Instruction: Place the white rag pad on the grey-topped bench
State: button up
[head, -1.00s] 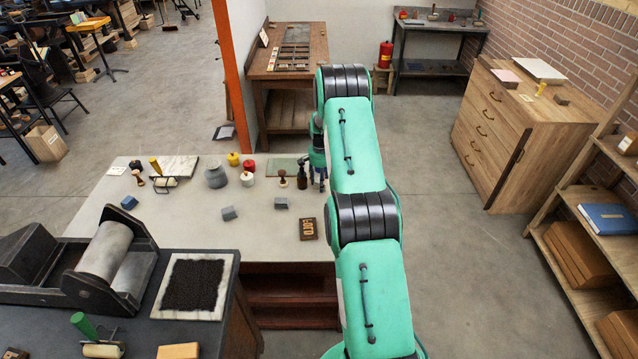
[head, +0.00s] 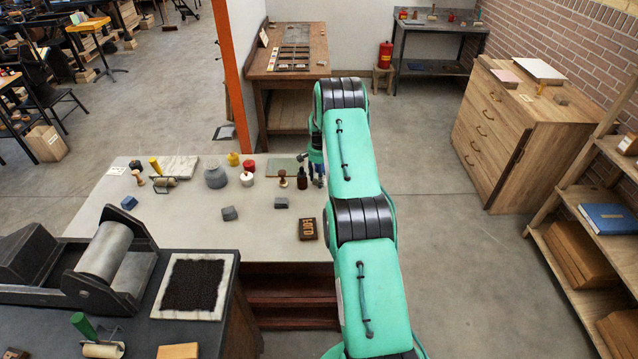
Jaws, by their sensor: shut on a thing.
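The grey-topped bench (head: 190,225) spreads across the middle of the head view, its pale grey top partly covered with tools. My gripper (head: 319,180) is at the bench's far right end, close beside a dark brown bottle (head: 302,179). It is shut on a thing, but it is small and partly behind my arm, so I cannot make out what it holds. I cannot pick out the white rag pad for sure. A small white round thing (head: 247,180) stands on the bench near a grey jar (head: 215,174); I cannot tell what it is.
A wood-handled stamp (head: 282,178), grey blocks (head: 229,213) and a dark lettered block (head: 307,229) stand on the bench. A dark press table (head: 140,320) lies in front at left. The bench's front middle is clear. A drawer cabinet (head: 510,140) stands at right.

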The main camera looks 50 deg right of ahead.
jog(key=shift+f, duration=1.3)
jog(key=shift+f, duration=0.2)
jog(key=o, duration=1.1)
jog(key=shift+r, duration=0.15)
notch_tip(320, 180, up, 12)
jog(key=shift+r, duration=0.1)
